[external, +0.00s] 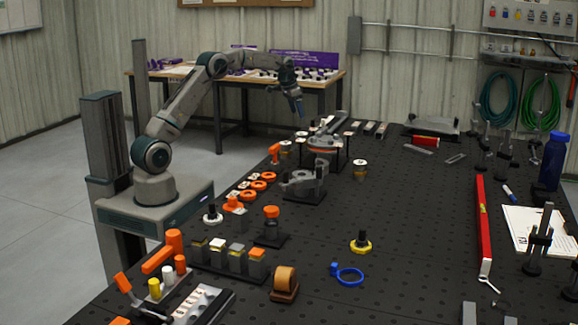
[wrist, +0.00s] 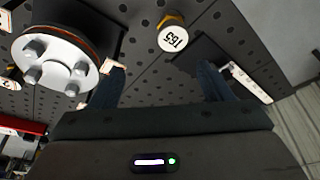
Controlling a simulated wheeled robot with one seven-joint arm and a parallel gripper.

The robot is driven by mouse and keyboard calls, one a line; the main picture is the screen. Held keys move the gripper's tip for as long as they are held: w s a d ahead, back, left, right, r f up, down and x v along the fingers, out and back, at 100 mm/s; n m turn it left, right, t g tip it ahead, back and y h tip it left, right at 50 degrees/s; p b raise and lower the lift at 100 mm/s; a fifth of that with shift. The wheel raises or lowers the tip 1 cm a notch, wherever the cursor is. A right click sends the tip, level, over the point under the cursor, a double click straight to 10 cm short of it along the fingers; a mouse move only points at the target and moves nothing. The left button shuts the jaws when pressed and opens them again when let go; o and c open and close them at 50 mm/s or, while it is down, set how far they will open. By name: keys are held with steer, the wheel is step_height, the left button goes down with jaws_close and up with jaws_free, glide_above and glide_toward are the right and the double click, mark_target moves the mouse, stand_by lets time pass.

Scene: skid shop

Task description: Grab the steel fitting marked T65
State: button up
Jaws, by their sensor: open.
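The fitting marked T65 (wrist: 173,38) shows in the wrist view at the top centre. It has a round white top with dark lettering and a brass-coloured side, and stands upright on the dark perforated table. My gripper (wrist: 160,84) is open and empty; its two dark fingers are apart, with the fitting beyond them and not touching. In the external view my gripper (external: 299,107) hangs above the far left part of the table. A small white-topped fitting (external: 285,146) stands below it there; its marking is too small to read.
A round metal flange with studs (wrist: 52,62) stands close to the left of the fitting. A dark plate with a light strip (wrist: 250,84) lies to the right, near the table edge. Another white-topped fitting (external: 360,168) stands near the table's middle, with clear surface around it.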

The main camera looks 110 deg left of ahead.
mark_target(302, 133)
steer(key=x, duration=0.3)
steer(key=s+a+p+x, duration=0.1)
steer(key=x, duration=0.5)
steer(key=shift+s+a+f+p, duration=0.25)
steer(key=shift+s+a+p, duration=0.05)
steer(key=shift+s+p, duration=0.05)
steer(key=shift+p+x, duration=1.1)
steer(key=shift+x, duration=1.45)
steer(key=shift+w, duration=0.1)
steer(key=c, duration=1.2)
